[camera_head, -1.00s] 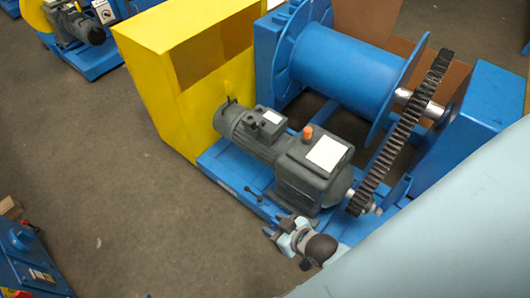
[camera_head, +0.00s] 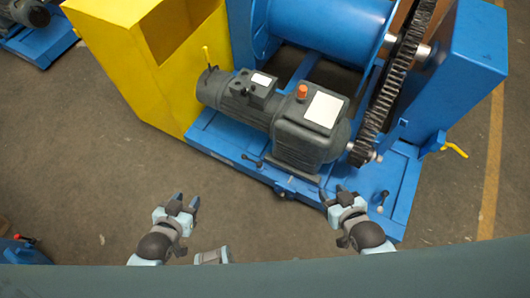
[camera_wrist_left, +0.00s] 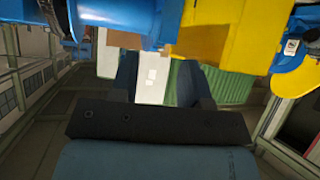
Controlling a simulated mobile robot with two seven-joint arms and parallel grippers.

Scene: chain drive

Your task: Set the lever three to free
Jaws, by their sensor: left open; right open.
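Several levers show on the chain drive in the head view, and I cannot tell which is lever three. A small dark lever (camera_head: 252,162) stands on the blue base in front of the grey motor. Another small lever (camera_head: 383,200) stands on the base's right end. A yellow lever (camera_head: 454,149) sticks out at the far right, and another yellow lever (camera_head: 207,57) stands by the motor's left end. My left gripper (camera_head: 184,203) is open and empty, over the floor in front of the base. My right gripper (camera_head: 339,196) is open near the base's front edge, left of the right-end lever.
The grey motor (camera_head: 272,119) with an orange cap is on the blue base (camera_head: 400,205). A large dark gear (camera_head: 395,85) stands beside the blue drum (camera_head: 330,30). A yellow box (camera_head: 140,60) is at the left.

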